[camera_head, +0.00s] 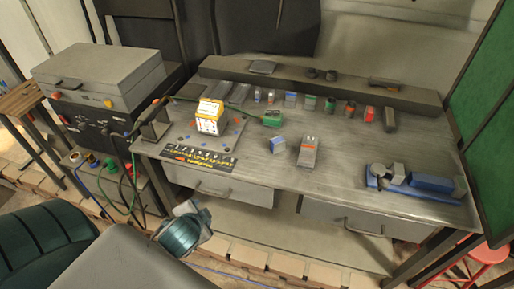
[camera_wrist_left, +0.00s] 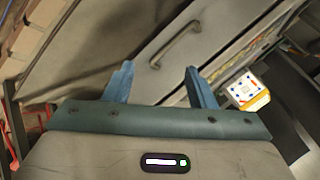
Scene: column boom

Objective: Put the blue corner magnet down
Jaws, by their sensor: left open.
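A small blue and pale grey block (camera_head: 277,145) stands on the grey workbench (camera_head: 260,175), left of a grey and red device; it looks like the blue corner magnet, but it is too small to be sure. My left gripper (camera_head: 187,208) is low in front of the bench, below its front edge and away from the block. In the left wrist view its two blue fingers (camera_wrist_left: 160,78) are spread with nothing between them, facing a drawer front. My right gripper is not in view.
A yellow and white box (camera_head: 209,117) stands on a plate at the bench's left, also visible in the wrist view (camera_wrist_left: 243,91). The grey and red device (camera_head: 308,152) and a blue vise-like tool (camera_head: 415,183) are further right. Several small coloured blocks line the back.

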